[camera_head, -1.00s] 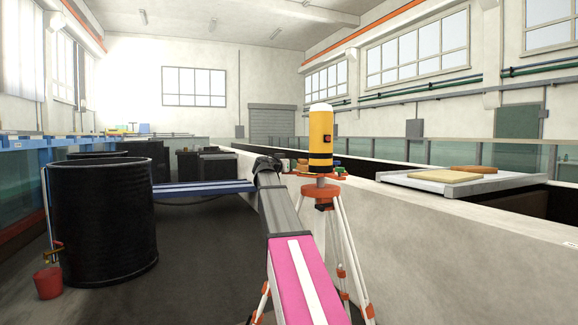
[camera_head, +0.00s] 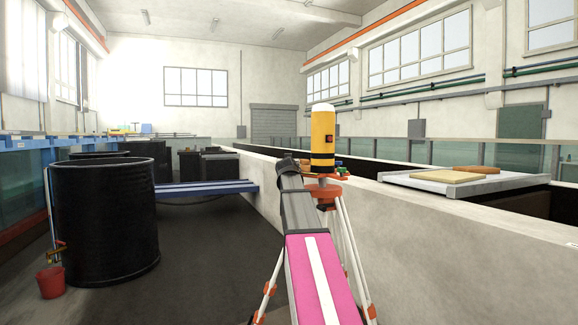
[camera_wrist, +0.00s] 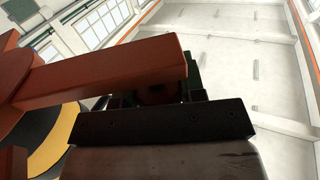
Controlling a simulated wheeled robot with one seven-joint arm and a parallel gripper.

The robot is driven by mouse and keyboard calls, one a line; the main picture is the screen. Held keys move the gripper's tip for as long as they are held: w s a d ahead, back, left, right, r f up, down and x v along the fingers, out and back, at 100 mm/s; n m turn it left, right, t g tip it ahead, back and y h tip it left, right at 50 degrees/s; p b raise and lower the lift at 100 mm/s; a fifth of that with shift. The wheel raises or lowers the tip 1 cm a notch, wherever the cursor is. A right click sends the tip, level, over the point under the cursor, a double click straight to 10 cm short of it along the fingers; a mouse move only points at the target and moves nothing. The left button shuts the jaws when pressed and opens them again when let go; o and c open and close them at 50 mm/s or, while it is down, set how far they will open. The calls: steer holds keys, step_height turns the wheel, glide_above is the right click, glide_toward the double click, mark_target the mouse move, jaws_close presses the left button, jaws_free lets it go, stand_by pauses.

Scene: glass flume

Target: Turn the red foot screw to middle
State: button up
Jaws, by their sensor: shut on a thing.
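The yellow instrument (camera_head: 323,135) with a white top and black bands stands upright on an orange three-armed base (camera_head: 325,183) on the tripod. In the wrist view, an orange-red base arm (camera_wrist: 100,78) crosses above my gripper (camera_wrist: 155,100). My gripper is shut on the red foot screw (camera_wrist: 153,91), which shows only as a dark reddish patch between the black jaws. The screw's turn position cannot be read. In the head view my arm hides the gripper and this screw. A green foot screw (camera_head: 338,168) shows right of the instrument.
The white and orange tripod legs (camera_head: 352,255) stand close beside my arm. A pale flume wall (camera_head: 440,235) runs along the right, with boards on a white platform (camera_head: 455,185). A black tank (camera_head: 105,225) and red bucket (camera_head: 50,282) are left. Dark floor between is clear.

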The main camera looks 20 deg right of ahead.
steer(key=shift+a+n+t+y, duration=0.15)
steer(key=shift+n+t+y, duration=0.35)
steer(key=shift+n+y, duration=0.65)
steer(key=shift+m+y, duration=0.25)
steer(key=o, duration=0.9)
steer(key=shift+o, duration=0.2)
steer(key=v, duration=1)
steer(key=shift+s, duration=0.35)
steer(key=shift+a, duration=0.1)
